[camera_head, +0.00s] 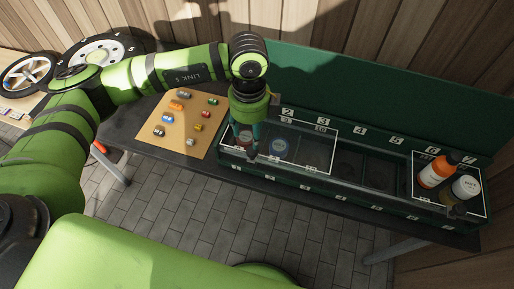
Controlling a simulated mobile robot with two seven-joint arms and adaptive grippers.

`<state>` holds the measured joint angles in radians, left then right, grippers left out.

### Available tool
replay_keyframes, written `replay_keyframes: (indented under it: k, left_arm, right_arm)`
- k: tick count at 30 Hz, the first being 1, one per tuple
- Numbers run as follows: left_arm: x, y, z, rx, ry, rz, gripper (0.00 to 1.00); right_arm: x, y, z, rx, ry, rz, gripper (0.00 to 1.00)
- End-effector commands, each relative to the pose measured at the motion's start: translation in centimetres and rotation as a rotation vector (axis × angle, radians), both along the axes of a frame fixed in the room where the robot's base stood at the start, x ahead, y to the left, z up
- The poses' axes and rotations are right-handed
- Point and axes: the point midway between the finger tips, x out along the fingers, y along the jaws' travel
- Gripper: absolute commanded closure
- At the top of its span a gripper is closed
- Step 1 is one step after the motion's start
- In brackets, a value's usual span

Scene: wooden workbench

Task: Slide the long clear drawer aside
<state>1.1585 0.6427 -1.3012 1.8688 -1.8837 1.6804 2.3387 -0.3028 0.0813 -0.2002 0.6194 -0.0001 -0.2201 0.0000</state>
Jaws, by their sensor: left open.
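The long clear drawer (316,150) is a transparent, white-edged panel over the left compartments of the dark green bin. Inside or beneath it a round blue-rimmed item (279,149) shows. My left gripper (252,152) points down at the left part of this drawer, and its jaws are open. A reddish round item (244,137) shows beside the fingers, partly hidden. I cannot tell whether the fingers touch the drawer. My right gripper is not in view.
A shorter clear panel (418,172) sits at the bin's right end, with an orange bottle (434,173) and a white bottle (463,189). Middle compartments (365,168) look empty. A tan board (170,132) with several small coloured cylinders lies left. A green back panel (400,95) rises behind.

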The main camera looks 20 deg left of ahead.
Motion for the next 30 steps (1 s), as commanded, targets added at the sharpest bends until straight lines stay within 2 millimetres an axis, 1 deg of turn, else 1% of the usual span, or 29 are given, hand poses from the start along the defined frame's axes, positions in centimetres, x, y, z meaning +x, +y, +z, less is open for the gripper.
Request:
replay_keyframes:
  k: [5, 8, 12, 15, 18, 22, 28, 29, 30]
  left_arm:
    - [-0.4, -0.5, -0.9, -0.005, 0.005, 0.052, 0.47]
    - [-0.5, -0.4, -2.2, -0.002, 0.007, 0.051, 0.47]
    - [-0.4, -0.4, -4.4, -0.003, 0.006, 0.050, 0.47]
    - [-0.4, -0.5, -5.8, -0.004, 0.004, 0.050, 0.47]
    - [-0.4, -0.5, -6.7, -0.004, 0.004, 0.049, 0.47]
    - [-0.4, -0.4, -7.3, -0.005, 0.002, 0.048, 0.47]
    - [-0.3, -0.4, -7.4, -0.005, 0.002, 0.048, 0.47]
    - [-0.3, -0.4, -7.4, -0.005, 0.002, 0.048, 0.55]
    - [-0.3, -0.4, -7.4, -0.005, 0.002, 0.048, 0.71]
  right_arm:
    - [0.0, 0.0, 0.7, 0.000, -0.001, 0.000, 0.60]
    - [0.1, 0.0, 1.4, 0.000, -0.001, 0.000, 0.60]
    - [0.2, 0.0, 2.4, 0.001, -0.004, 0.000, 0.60]
    - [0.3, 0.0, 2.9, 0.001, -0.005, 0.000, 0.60]
    - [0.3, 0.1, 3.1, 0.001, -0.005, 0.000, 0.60]
    - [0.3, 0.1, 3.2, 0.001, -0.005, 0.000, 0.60]
    - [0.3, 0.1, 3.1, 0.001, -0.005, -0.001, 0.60]
    - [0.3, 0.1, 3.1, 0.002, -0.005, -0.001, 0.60]
    - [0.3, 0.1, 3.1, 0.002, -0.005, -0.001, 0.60]
